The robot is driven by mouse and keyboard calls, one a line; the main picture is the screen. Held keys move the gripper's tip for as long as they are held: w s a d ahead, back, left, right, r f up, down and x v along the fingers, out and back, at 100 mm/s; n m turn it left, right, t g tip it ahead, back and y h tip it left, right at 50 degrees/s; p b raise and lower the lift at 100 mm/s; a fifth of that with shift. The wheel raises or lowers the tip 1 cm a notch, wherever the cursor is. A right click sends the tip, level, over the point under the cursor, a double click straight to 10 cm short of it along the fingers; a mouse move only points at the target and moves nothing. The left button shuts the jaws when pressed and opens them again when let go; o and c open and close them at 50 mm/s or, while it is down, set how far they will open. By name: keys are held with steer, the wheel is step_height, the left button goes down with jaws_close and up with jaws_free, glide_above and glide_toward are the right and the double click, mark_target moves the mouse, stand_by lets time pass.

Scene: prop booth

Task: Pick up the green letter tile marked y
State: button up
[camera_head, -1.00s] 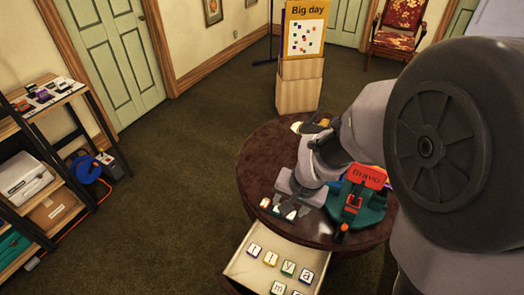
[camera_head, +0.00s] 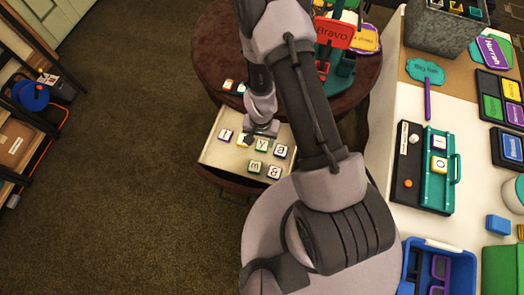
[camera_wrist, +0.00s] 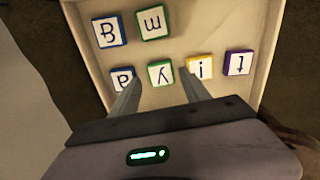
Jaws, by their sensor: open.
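The green letter tile marked y (camera_wrist: 160,73) lies flat in the open drawer (camera_head: 210,157), between the yellow i tile (camera_wrist: 199,68) and the blue a tile (camera_wrist: 122,79). It also shows in the head view (camera_head: 262,145), close by my gripper (camera_head: 262,130). In the wrist view my gripper (camera_wrist: 160,78) is open and empty. Its two fingers reach over the drawer, one on each side of the y tile. I cannot tell how high the fingertips are above the drawer floor.
A white table (camera_head: 385,130) with props is at right.

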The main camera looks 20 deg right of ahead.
mark_target(262, 145)
steer(key=f+b, duration=0.1)
steer(key=f, duration=0.1)
steer(key=f+b, duration=0.1)
steer(key=w+f+b, duration=0.1)
steer(key=f, duration=0.1)
steer(key=shift+d+f, duration=0.35)
steer(key=shift+r, duration=0.25)
steer(key=shift+p, duration=0.3)
steer(key=c, duration=1.1)
